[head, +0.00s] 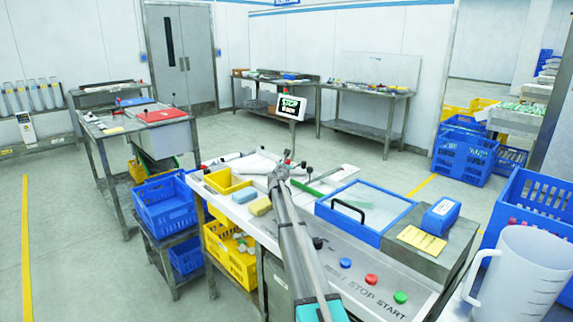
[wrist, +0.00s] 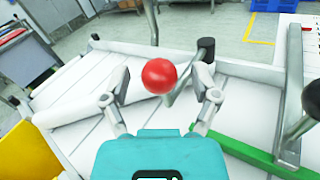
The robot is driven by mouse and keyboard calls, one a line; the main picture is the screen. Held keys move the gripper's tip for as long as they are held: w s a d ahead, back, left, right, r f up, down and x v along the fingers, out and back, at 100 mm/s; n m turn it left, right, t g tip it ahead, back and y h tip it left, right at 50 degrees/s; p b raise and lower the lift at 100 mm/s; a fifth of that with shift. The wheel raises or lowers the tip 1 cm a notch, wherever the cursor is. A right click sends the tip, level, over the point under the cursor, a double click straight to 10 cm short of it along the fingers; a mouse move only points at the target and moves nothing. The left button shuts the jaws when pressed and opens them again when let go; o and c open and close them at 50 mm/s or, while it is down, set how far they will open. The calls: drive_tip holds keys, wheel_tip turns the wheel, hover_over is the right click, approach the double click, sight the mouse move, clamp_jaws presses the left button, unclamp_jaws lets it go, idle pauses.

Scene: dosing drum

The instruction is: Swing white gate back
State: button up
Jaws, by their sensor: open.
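In the wrist view my gripper (wrist: 162,84) is open. Its two fingers stand to either side of a round red knob (wrist: 159,76), with gaps showing on both sides. I cannot tell from this view how deep the knob sits between them. White boards and bars (wrist: 75,108) lie around and below the knob; which of them is the gate is unclear. In the head view my arm reaches over the bench to white parts (head: 257,163) at its far end, and the arm hides the knob there.
A metal lever with a black grip (wrist: 206,50) stands right of the knob. A green bar (wrist: 245,152) lies at lower right. A yellow bin (head: 228,180) and blue-framed lid (head: 365,208) are on the bench.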

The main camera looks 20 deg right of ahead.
drive_tip(key=shift+w+d, duration=0.15)
drive_tip(key=shift+w, duration=0.05)
drive_tip(key=shift+c, duration=0.2)
clamp_jaws()
